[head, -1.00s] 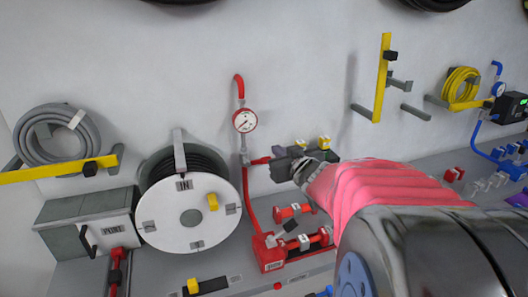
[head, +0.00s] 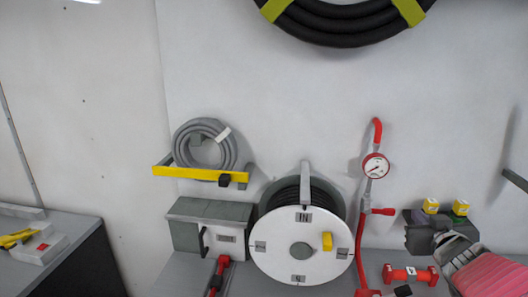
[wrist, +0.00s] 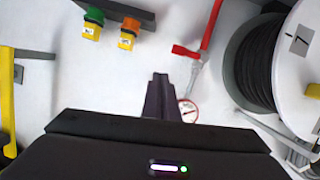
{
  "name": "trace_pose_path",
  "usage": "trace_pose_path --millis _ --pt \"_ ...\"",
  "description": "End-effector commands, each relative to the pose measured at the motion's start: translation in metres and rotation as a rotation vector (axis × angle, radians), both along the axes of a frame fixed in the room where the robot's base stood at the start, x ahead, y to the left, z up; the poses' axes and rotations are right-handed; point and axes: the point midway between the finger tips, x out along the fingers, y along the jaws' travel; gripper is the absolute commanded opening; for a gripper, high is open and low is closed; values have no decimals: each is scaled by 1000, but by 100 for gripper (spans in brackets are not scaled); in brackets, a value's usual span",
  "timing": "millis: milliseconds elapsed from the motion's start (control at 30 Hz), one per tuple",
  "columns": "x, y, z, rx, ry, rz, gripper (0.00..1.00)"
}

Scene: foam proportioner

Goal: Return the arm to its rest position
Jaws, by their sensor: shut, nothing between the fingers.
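My gripper (head: 412,228) is at the right side of the head view, dark grey, with my pink-sleeved arm behind it at the lower right corner. It sits to the right of the red pipe and in front of the wall. In the wrist view its dark fingers (wrist: 161,97) are together with nothing between them. They appear in front of the white wall, beside the round gauge (wrist: 187,110), which they partly cover.
A hose reel (head: 302,248) and grey box (head: 208,226) stand left of the red pipe with its gauge (head: 376,166). A coiled grey hose (head: 203,144) hangs on the wall. A bench (head: 60,250) is at far left.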

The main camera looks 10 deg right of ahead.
Motion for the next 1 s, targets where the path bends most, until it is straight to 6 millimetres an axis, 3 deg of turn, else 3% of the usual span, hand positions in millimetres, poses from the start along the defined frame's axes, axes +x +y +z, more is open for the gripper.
trace_pose_path --millis 233,467,667,767,1000 --pt "-43 -38 -41 -3 198 -206 0" --pt "-82 -25 -67 45 380 -310 0" --pt "-111 20 -86 121 536 -315 0" --pt "-124 52 -93 165 611 -283 0" --pt "-155 148 -102 269 766 -126 0"
